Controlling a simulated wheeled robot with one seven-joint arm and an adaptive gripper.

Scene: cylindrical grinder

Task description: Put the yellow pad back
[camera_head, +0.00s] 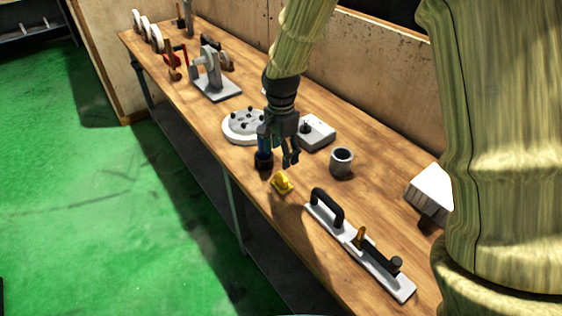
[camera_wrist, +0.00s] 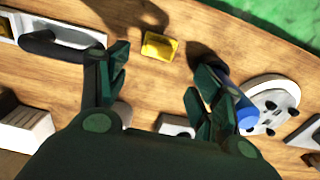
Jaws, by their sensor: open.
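The yellow pad (camera_head: 282,182) lies on the wooden bench near its front edge. In the wrist view the yellow pad (camera_wrist: 159,46) shows beyond and between my fingertips, with bare wood around it. My gripper (camera_head: 278,160) is open and empty, above the bench and just behind the pad in the head view. Its fingers (camera_wrist: 155,85) are spread apart in the wrist view and do not touch the pad. A blue cylinder with a dark end (camera_wrist: 243,108) stands close to my gripper; in the head view my fingers partly hide it.
A long grey plate with a black handle (camera_head: 360,245) lies to the right. A grey cup (camera_head: 341,162), a grey box (camera_head: 316,133) and a round disc with black knobs (camera_head: 240,126) stand around my gripper. The wooden bench (camera_head: 300,240) is bare along the front edge near the pad.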

